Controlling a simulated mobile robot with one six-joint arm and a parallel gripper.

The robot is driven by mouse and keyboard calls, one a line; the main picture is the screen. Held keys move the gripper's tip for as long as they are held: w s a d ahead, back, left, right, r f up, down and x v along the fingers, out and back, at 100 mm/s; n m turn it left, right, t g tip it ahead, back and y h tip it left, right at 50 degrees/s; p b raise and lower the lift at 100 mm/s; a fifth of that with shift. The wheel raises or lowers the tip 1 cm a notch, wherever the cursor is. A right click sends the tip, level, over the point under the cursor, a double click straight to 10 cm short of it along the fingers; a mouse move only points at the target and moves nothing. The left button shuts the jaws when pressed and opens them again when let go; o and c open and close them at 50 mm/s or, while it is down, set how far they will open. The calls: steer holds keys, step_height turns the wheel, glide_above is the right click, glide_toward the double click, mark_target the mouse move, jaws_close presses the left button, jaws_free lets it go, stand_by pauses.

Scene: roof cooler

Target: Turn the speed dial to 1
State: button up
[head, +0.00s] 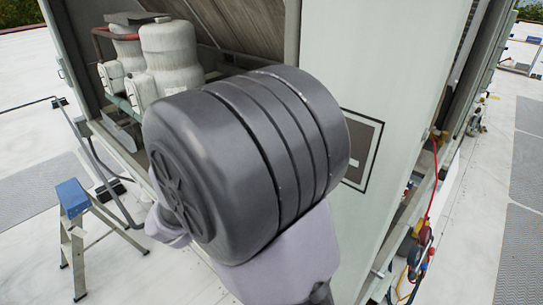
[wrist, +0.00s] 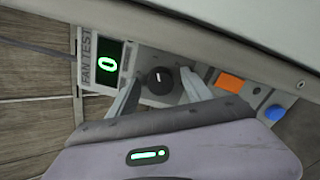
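In the wrist view, the speed dial (wrist: 158,80) is a round black knob on a grey panel, with a light pointer mark near its top. A display (wrist: 107,62) left of it shows a green 0, beside a label reading FAN TEST. My gripper (wrist: 161,74) is open, with one finger on each side of the dial. Gaps appear between the fingers and the knob; I cannot tell how deep the fingers reach. In the head view my own arm hides the gripper and the dial.
An orange block (wrist: 231,82) and a blue button (wrist: 274,112) sit right of the dial. In the head view, the cooler cabinet (head: 385,65) stands close, with pale tanks (head: 172,55) inside.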

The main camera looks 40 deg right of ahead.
steer(key=s+a+p, duration=0.1)
steer(key=a, duration=1.6)
steer(key=shift+s+a, duration=0.2)
